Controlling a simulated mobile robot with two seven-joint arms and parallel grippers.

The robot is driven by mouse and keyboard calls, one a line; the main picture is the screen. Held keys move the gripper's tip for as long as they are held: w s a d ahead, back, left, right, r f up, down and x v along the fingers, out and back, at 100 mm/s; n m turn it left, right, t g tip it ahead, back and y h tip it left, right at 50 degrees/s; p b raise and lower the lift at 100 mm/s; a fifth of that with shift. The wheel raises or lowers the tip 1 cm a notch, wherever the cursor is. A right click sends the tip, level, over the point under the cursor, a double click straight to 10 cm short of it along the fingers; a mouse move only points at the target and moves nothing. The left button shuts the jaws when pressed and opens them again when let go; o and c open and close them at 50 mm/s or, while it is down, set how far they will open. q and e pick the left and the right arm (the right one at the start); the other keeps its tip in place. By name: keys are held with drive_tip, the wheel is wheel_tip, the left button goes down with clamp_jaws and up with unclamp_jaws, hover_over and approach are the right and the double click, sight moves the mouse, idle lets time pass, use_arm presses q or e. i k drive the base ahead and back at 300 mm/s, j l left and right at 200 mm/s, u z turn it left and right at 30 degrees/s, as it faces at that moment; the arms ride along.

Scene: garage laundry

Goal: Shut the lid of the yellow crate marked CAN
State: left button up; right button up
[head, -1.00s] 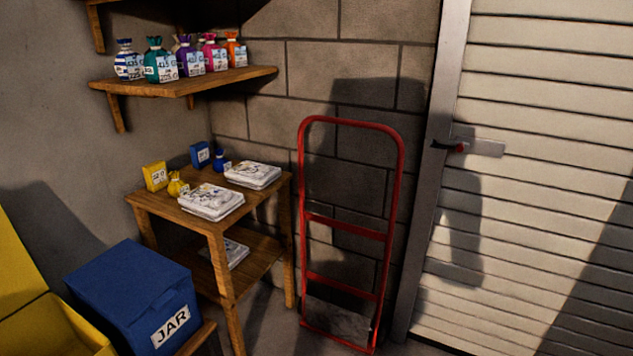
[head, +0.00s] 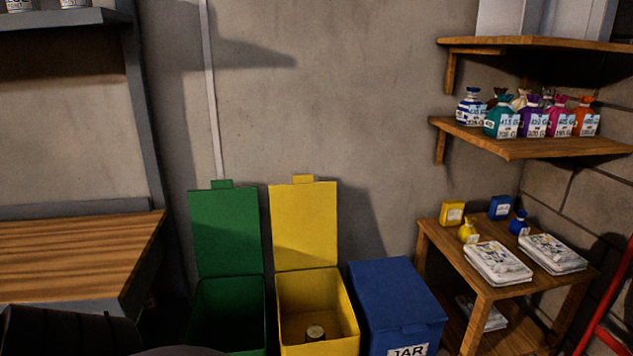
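The yellow crate (head: 345,301) stands between a green crate and a blue crate, below the grey wall. Its yellow lid (head: 305,227) is open and stands upright at the back, with a small tab on its top edge. The crate's front is cut off by the picture's bottom edge, and no CAN marking shows. Neither of my grippers can be made out in the head view.
The green crate (head: 236,310) at left is open, its lid upright. The blue crate (head: 398,290) marked JAR is shut at right. A small wooden table (head: 442,237) holds packets. A wooden bench (head: 75,250) is at left, with a dark, ridged object (head: 65,330) before it.

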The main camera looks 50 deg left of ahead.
sight(303, 212)
drive_tip(key=u, duration=1.75)
drive_tip(key=i+l, duration=0.25)
drive_tip(key=i, duration=0.2)
drive_tip(key=i+l, duration=0.25)
drive_tip(key=i, duration=0.2)
